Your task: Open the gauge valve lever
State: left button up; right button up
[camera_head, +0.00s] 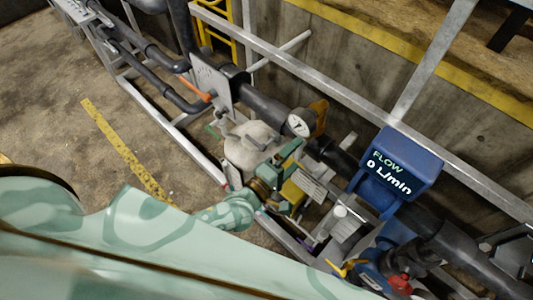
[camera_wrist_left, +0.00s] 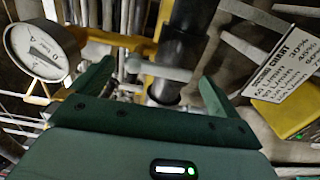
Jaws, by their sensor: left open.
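A round white gauge (camera_head: 299,125) sits on the dark pipe, and it shows large at the left of the left wrist view (camera_wrist_left: 38,50). A yellow-orange part (camera_head: 318,115) stands right behind the gauge; I cannot tell for sure that it is the valve lever. In the wrist view a yellow bar (camera_wrist_left: 125,42) runs beyond the fingers, and a pale rod (camera_wrist_left: 157,71) shows between them. My left gripper (camera_head: 290,153) is open, just below the gauge in the head view; its green fingers (camera_wrist_left: 153,82) are apart. I see no grip on anything. My right gripper is not in view.
A blue flow meter (camera_head: 410,160) reading 0 L/min stands right of the gauge. An orange lever (camera_head: 195,87) is on the pipe farther left. A printed chart (camera_wrist_left: 287,65) hangs right of my fingers. Metal rails (camera_head: 300,75) and a concrete wall run behind the pipes.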

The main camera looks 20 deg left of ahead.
pick_arm(q)
jog(key=b+v, duration=0.1)
jog(key=v, duration=1.2)
jog(key=shift+b, duration=0.35)
jog(key=shift+s, duration=0.1)
